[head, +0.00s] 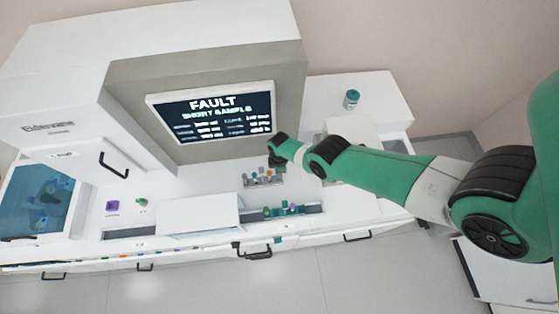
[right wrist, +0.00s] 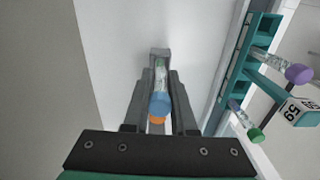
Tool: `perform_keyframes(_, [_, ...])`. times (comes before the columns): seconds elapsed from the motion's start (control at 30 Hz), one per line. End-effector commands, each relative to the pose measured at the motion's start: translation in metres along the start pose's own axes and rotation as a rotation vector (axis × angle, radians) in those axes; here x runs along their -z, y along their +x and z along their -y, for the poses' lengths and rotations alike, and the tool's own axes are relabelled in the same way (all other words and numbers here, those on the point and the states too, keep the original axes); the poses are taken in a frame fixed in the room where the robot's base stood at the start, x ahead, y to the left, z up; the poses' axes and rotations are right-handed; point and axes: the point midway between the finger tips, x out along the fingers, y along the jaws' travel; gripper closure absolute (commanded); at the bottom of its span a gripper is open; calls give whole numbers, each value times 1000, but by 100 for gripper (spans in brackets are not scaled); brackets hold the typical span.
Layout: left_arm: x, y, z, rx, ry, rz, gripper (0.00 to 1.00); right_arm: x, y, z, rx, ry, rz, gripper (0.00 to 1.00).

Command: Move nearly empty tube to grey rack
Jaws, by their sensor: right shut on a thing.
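My right gripper (head: 275,160) is over the far side of a small grey rack (head: 263,182) on the white bench, where several capped tubes stand. In the right wrist view its fingers (right wrist: 160,95) are shut on a blue-capped tube (right wrist: 160,104). An orange cap (right wrist: 156,119) shows right against the blue one, partly hidden. My left gripper is not in view.
A teal carrier (right wrist: 241,62) with purple-capped (right wrist: 298,74) and green-capped (right wrist: 254,134) tubes and a tag marked 59 (right wrist: 301,111) lies along the track. A screen (head: 215,112) reads FAULT, SHORT SAMPLE. A teal-lidded jar (head: 351,99) stands on the right cabinet. A white cover (head: 198,214) lies left.

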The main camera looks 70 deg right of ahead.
Motion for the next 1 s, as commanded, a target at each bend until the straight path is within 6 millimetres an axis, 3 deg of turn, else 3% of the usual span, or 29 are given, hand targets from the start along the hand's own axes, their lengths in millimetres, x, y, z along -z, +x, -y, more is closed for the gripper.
perform_keyframes(0.77, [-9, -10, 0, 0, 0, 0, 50, 0, 13, 0, 0, 0, 0, 100])
perform_keyframes(0.8, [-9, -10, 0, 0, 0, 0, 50, 0, 13, 0, 0, 0, 0, 70])
perform_keyframes(0.97, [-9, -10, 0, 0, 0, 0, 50, 0, 13, 0, 0, 0, 0, 41])
perform_keyframes(1.0, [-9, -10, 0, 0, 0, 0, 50, 0, 13, 0, 0, 0, 0, 41])
